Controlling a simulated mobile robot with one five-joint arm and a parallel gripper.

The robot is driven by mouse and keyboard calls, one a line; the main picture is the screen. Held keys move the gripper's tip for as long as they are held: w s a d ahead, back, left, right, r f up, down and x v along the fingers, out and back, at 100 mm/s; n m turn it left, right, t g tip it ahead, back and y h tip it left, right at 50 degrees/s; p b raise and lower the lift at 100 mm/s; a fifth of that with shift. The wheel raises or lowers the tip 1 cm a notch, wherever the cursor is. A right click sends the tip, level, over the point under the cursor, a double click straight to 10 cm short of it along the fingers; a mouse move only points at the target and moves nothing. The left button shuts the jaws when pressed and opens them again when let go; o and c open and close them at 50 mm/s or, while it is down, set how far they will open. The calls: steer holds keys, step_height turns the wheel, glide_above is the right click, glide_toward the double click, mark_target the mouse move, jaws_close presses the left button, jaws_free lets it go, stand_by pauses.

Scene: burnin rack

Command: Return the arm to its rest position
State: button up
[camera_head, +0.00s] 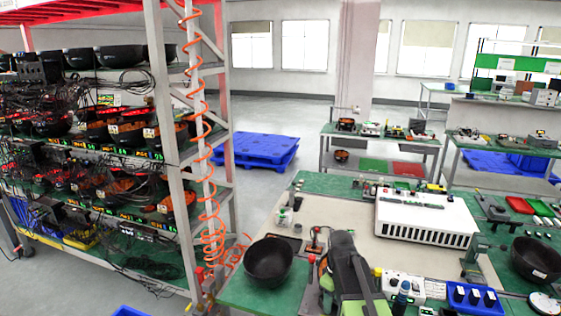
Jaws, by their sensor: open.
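A dark grey and green shape (350,275), which looks like part of my arm, rises from the bottom edge over the front of the workbench (330,213). I cannot make out gripper fingers on it. No held object shows. A black bowl (268,262) stands on the bench close to the left of this shape.
A white slotted box (425,217) stands behind it on the bench. Small bottles, a switch box (474,299) and another black bowl (536,260) are to the right. A loaded metal rack (172,150) with a coiled orange cable (204,155) stands left. A blue pallet (262,152) lies behind.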

steer(key=s+f+m+b, duration=0.1)
steer(key=s+f+m, duration=0.1)
steer(key=s+m, duration=0.7)
steer(key=shift+s+f+b, duration=0.2)
steer(key=shift+s+b, duration=0.05)
steer(key=shift+b, duration=0.05)
steer(key=shift+a, duration=0.1)
steer(key=shift+c, duration=1.2)
steer(key=shift+a, duration=0.1)
